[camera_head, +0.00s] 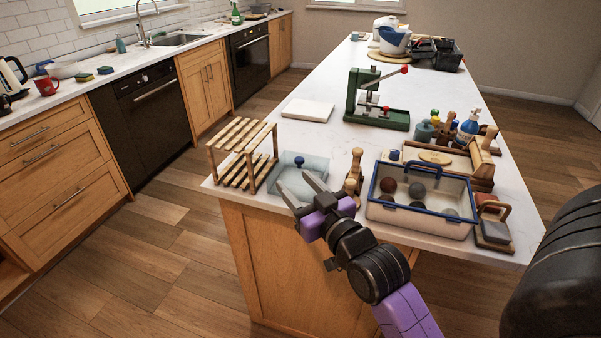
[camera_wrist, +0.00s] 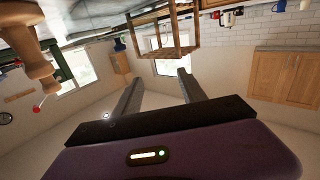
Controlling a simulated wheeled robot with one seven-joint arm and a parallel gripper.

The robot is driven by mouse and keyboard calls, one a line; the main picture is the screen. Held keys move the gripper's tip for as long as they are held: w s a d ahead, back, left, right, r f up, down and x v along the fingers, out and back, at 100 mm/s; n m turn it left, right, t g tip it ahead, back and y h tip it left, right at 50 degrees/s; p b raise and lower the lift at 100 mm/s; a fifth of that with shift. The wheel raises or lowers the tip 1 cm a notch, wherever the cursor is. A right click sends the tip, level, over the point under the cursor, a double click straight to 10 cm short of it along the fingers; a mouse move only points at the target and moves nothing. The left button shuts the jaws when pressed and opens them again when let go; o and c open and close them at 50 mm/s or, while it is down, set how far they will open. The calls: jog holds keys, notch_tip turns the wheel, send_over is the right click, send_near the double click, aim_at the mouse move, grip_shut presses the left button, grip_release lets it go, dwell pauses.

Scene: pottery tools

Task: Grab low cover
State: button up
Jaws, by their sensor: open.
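The low cover (camera_head: 315,164) looks like a pale, see-through bluish lid with a dark blue knob (camera_head: 299,161), lying at the near left end of the island counter. My gripper (camera_head: 294,180) is open and empty, its fingers pointing up and left in the head view. The fingers overlap the cover's near part in that view; I cannot tell their height above it. In the wrist view, which is upside down, my gripper (camera_wrist: 160,73) has its fingers well apart with nothing between them. A small dark blue shape there may be the knob.
A slatted wooden rack (camera_head: 241,151) stands left of the cover, also showing in the wrist view (camera_wrist: 163,41). A turned wooden tool (camera_head: 354,172) stands to the right, beside a blue-rimmed bin (camera_head: 383,211) of balls. A white slab (camera_head: 307,110) and green press (camera_head: 377,119) are behind.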

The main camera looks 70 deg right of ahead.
aim_at(300, 160)
jog(key=d+g, duration=0.1)
jog(key=d, duration=0.2)
jog(key=d+r+m+g, duration=0.1)
jog(key=d, duration=0.2)
jog(key=d+r, duration=0.1)
jog(key=d, duration=0.3)
jog(key=shift+w+d+m+g, duration=0.1)
jog(key=shift+w+m+g, duration=0.1)
jog(key=shift+m+g, duration=0.2)
notch_tip(300, 160, down, 3)
jog(key=shift+s+d+g+y, duration=0.15)
jog(key=shift+g+y, duration=0.45)
jog(key=shift+y, duration=0.3)
jog(key=shift+f, duration=0.3)
jog(key=shift+w+d+f, duration=0.15)
jog(key=shift+w+f, duration=0.05)
jog(key=shift+w, duration=0.2)
jog(key=p+x, duration=0.1)
jog(key=x, duration=0.5)
jog(key=shift+w, duration=0.4)
grip_shut()
